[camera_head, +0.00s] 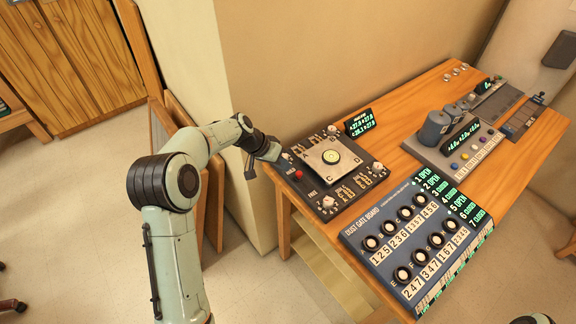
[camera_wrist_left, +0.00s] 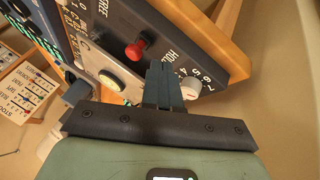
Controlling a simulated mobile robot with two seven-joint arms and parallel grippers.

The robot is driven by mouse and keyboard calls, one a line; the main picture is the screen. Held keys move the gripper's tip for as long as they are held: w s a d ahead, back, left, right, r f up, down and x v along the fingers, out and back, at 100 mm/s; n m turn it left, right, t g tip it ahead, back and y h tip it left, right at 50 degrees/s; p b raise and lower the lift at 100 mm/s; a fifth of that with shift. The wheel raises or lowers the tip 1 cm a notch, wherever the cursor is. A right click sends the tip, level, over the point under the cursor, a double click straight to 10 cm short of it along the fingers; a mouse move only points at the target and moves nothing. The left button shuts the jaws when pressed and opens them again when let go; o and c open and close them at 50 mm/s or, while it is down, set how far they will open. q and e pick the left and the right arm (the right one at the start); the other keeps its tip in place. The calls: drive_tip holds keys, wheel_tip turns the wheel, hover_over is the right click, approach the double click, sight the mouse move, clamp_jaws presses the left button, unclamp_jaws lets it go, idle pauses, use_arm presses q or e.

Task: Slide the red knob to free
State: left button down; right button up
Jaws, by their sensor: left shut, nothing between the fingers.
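The red knob (camera_head: 298,174) sits on the left side of a dark panel (camera_head: 318,202) with a pale square plate, near the table's left edge. In the left wrist view the red knob (camera_wrist_left: 136,49) stands in a slot between the printed words FREE and HOLD, and looks nearer HOLD. My left gripper (camera_head: 272,152) is shut and empty at the panel's left edge. In the left wrist view its fingertips (camera_wrist_left: 163,72) are close beside the red knob, on the HOLD side; I cannot tell whether they touch it. My right gripper does not show clearly.
White dials stand at the panel's corners, one (camera_wrist_left: 190,88) close to my left fingertips. A blue dust gate board (camera_head: 410,240) lies to the right on the wooden table (camera_head: 400,130). A small display (camera_head: 360,122) stands behind the panel. A beige wall is behind my arm.

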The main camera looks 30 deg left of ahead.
use_arm(q)
drive_tip(key=shift+d+f, duration=0.2)
drive_tip(key=shift+d, duration=0.8)
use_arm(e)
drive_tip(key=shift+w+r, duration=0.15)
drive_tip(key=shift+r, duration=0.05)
